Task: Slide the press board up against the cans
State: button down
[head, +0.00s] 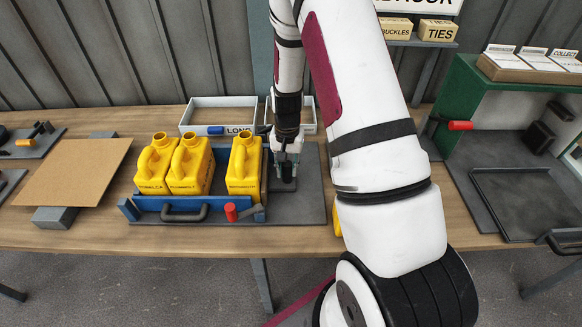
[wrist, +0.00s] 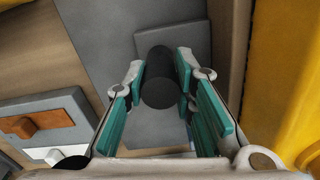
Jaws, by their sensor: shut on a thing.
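Three yellow jerry cans stand upright in the blue-fronted frame: a left can (head: 154,166), a middle can (head: 190,166) and a right can (head: 244,167). The left two are close together; a gap separates them from the right one. The press board (head: 265,178) stands upright just right of the right can; in the wrist view its edge (wrist: 238,60) is beside the yellow can (wrist: 288,80). Whether they touch is unclear. My gripper (head: 287,160) is right of the board, its teal fingers shut on a black upright handle (wrist: 159,78). The handle's join to the board is hidden.
A red-knobbed lever (head: 231,212) and black front handle (head: 184,216) are at the frame's front. White trays (head: 222,105) stand behind. A cardboard sheet (head: 75,172) lies left. A green-sided station (head: 462,92) stands right. Grey plate (head: 310,205) is bare right of my gripper.

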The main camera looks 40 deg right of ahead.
jog(key=c, duration=1.3)
grip_release()
jog(key=shift+c, duration=0.2)
jog(key=shift+r, duration=0.15)
notch_tip(320, 180, up, 12)
jog(key=shift+f, duration=0.1)
